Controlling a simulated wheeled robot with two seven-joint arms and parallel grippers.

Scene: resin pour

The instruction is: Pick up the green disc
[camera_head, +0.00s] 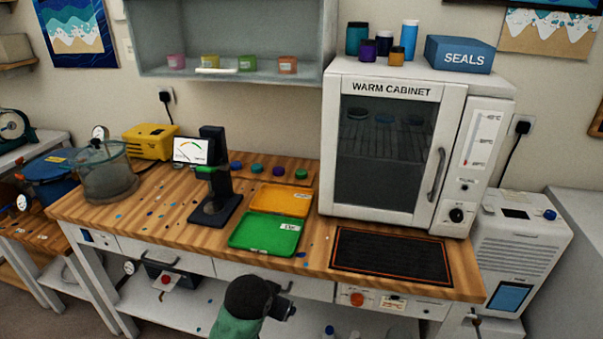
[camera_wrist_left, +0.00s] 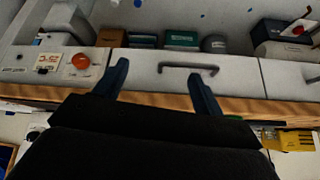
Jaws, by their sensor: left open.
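A small green disc (camera_head: 301,173) lies at the right end of a row of coloured discs at the back of the bench, left of the warm cabinet. Another green piece (camera_head: 205,169) shows on the dark gauge stand; I cannot tell whether it is a disc. My left gripper (camera_head: 283,304) is in front of the bench's front edge, well short of the discs. In the left wrist view its two dark fingers (camera_wrist_left: 158,88) are apart with nothing between them, facing the drawer fronts. The green disc does not show there. My right gripper is not in view.
A green tray (camera_head: 262,248) and an orange tray (camera_head: 280,213) lie between my left gripper and the disc row. The gauge stand (camera_head: 213,145) rises to their left. The warm cabinet (camera_head: 325,190) stands right, behind a dark mat (camera_head: 392,257). Coloured specks dot the bench (camera_head: 160,222).

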